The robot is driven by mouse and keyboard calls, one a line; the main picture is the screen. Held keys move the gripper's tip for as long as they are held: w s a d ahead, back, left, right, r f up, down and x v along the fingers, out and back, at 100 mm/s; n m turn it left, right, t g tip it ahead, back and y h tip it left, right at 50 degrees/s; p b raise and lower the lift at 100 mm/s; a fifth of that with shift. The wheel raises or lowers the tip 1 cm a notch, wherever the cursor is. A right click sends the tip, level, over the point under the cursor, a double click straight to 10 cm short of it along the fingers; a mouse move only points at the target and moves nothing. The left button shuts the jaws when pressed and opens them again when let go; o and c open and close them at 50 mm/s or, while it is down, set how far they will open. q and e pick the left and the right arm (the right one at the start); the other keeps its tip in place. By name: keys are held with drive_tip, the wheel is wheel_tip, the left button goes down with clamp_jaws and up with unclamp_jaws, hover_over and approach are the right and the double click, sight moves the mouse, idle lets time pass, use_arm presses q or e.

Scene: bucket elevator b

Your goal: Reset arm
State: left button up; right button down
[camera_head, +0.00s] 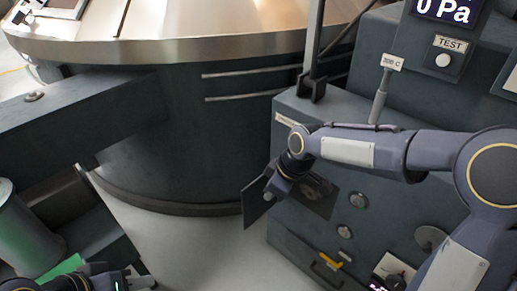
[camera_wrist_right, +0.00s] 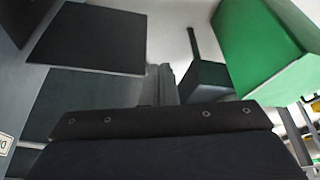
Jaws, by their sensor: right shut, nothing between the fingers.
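My right arm reaches in from the right in the head view. Its gripper (camera_head: 274,191) is shut and empty, in front of the dark cabinet (camera_head: 290,236) by a small open flap (camera_head: 257,207). In the right wrist view the gripper (camera_wrist_right: 167,86) points away from the camera with its fingers together. My left gripper (camera_head: 140,281) is low at the left edge of the head view, partly cut off. I cannot tell whether its jaws are apart.
A large round machine with a metal rim (camera_head: 190,48) fills the back. The cabinet carries round knobs (camera_head: 357,200), a lever (camera_head: 380,97), a TEST button (camera_head: 442,60) and a 0 Pa display (camera_head: 443,10). A green box (camera_wrist_right: 262,45) shows in the wrist view. Grey floor (camera_head: 205,250) is clear.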

drive_tip(key=s+d+r+m+t, duration=0.2)
drive_tip(key=s+d+r+m, duration=0.4)
drive_tip(key=s+d, duration=0.4)
drive_tip(key=s+d+f+m+t, duration=0.25)
drive_tip(key=s+m, duration=0.55)
drive_tip(key=s, duration=0.5)
wheel_tip(320, 180, up, 15)
drive_tip(key=g+p, duration=0.1)
drive_tip(key=p, duration=1.3)
drive_tip(key=shift+d+r+p, duration=0.2)
drive_tip(key=shift+d+p, duration=0.1)
drive_tip(key=shift+p, duration=0.05)
drive_tip(key=shift+s, duration=0.1)
